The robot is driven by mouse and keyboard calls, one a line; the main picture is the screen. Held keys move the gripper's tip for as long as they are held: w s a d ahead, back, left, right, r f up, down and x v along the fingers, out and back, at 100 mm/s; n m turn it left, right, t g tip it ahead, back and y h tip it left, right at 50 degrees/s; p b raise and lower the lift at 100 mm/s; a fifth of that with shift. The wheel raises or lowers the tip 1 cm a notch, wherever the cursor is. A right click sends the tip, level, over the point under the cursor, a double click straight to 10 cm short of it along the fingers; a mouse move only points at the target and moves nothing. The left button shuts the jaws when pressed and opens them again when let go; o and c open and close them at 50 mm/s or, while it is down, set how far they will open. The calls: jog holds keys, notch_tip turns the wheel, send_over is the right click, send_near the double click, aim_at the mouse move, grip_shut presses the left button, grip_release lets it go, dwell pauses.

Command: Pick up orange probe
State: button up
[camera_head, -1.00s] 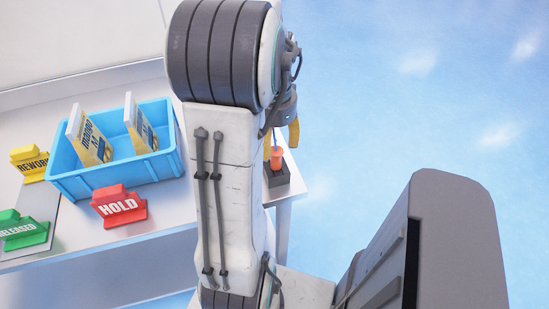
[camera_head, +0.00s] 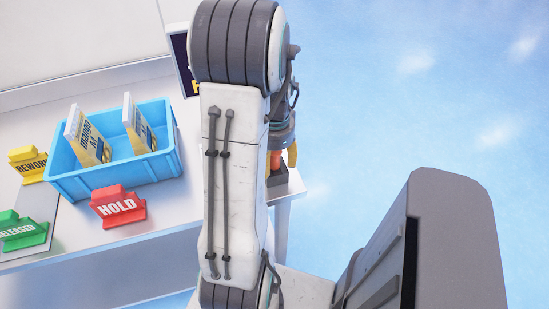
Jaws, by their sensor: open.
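The orange probe (camera_head: 275,161) stands in a small dark holder (camera_head: 277,180) at the right end of the table, mostly hidden behind my arm. My gripper (camera_head: 286,157) is open, and only one yellow-orange finger shows clearly. That finger is just right of the probe, at about the probe's height in the picture. I cannot tell whether it touches the probe. The other finger is hidden by my arm.
A dark panel (camera_head: 182,65) stands behind my arm. Open floor lies right of the table.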

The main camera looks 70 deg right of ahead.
jog(key=shift+o, duration=0.2)
grip_shut()
dwell(0.5)
